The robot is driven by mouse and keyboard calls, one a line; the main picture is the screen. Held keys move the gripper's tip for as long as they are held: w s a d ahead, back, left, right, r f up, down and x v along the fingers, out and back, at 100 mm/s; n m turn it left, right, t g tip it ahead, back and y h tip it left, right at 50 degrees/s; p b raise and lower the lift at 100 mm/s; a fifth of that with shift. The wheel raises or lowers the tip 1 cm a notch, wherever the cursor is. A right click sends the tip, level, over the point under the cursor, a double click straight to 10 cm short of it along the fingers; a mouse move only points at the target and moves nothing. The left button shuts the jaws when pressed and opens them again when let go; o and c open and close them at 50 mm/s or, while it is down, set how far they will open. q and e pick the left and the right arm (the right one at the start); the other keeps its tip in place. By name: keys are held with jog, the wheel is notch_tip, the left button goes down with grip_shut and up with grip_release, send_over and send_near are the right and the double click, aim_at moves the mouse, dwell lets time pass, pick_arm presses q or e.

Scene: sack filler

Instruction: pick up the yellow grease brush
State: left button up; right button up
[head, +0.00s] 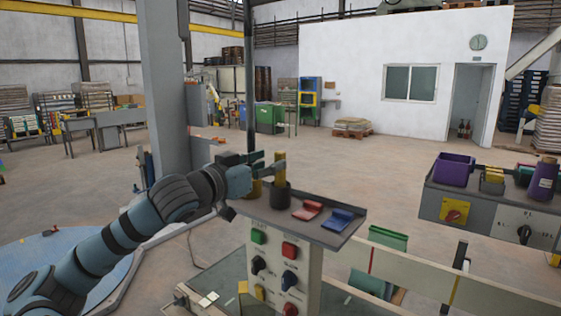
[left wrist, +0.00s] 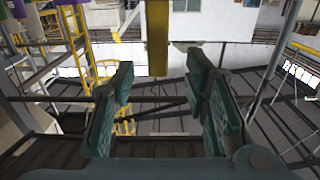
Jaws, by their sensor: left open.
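The yellow grease brush (head: 280,166) stands upright in a dark cup (head: 281,192) on the control box's top shelf. My left gripper (head: 262,165) is just left of the brush, level with its upper part, with its fingers pointing toward it. In the left wrist view the brush (left wrist: 157,38) shows as a yellow bar at top centre, ahead of the gap between the open, empty fingers (left wrist: 166,85). I cannot tell whether a finger touches it. My right gripper is not in view.
A red object (head: 307,210) and a blue object (head: 338,219) lie right of the cup on the shelf. Another yellow item (head: 254,188) shows below my left gripper. A second control box with a purple bin (head: 454,168) stands at the right.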

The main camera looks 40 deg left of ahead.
aim_at(277, 157)
pick_arm(q)
jog(key=w+p, duration=0.2)
jog(key=w, duration=0.1)
jog(key=w+p, duration=0.1)
jog(key=p, duration=0.1)
jog(key=shift+w+r, duration=0.3)
jog(key=shift+r, duration=0.05)
jog(key=shift+w+d+f, duration=0.1)
jog(key=shift+w+f, duration=0.05)
jog(key=shift+w, duration=0.15)
jog(key=shift+f, duration=0.1)
jog(key=shift+s, duration=0.1)
grip_shut()
